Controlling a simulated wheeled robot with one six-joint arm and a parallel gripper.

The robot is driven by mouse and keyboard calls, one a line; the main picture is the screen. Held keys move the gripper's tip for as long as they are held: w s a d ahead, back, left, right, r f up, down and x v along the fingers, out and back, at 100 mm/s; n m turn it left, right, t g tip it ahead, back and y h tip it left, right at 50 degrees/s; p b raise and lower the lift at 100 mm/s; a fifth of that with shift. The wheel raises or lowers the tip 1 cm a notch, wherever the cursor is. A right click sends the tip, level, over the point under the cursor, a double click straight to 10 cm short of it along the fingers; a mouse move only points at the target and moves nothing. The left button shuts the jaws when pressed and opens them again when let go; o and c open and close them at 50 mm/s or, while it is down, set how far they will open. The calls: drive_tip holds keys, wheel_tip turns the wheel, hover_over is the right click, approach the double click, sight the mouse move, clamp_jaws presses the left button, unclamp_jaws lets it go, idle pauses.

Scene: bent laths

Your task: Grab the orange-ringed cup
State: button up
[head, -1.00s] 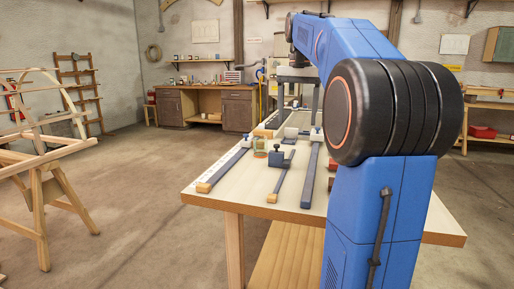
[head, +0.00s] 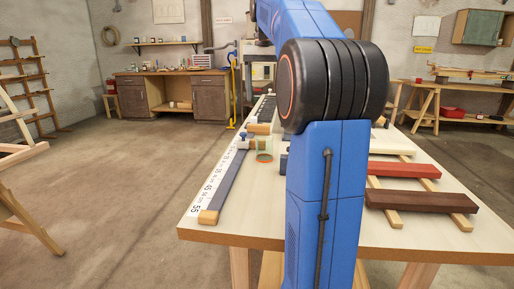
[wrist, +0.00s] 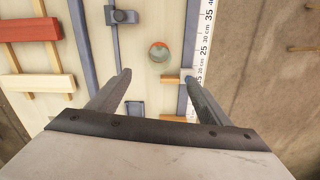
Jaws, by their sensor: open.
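The orange-ringed cup (head: 264,150) is a small, clear-looking cup with an orange ring, standing on the workbench (head: 222,229) just left of my blue arm in the head view. In the wrist view the cup (wrist: 159,51) is seen from above, with its round rim showing orange. My gripper (wrist: 157,76) is open and empty. The cup appears beyond the fingertips, in line with the gap between them, not between the fingers. My gripper is hidden in the head view.
A clamp bar (head: 226,184) and a white ruler (head: 203,190) lie left of the cup. A wooden block (wrist: 171,79) is close to the right fingertip in the wrist view. A red board (head: 403,170) and a dark brown board (head: 420,201) lie on laths at the right.

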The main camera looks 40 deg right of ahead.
hover_over(265, 148)
drive_tip(key=w+d, duration=0.2)
drive_tip(key=w, duration=0.1)
wheel_tip(265, 148, down, 12)
drive_tip(key=shift+s+f, duration=0.15)
drive_tip(key=shift+f, duration=1.05)
drive_tip(key=shift+s+f, duration=0.15)
drive_tip(key=shift+f, duration=1)
drive_tip(key=c, duration=1.1)
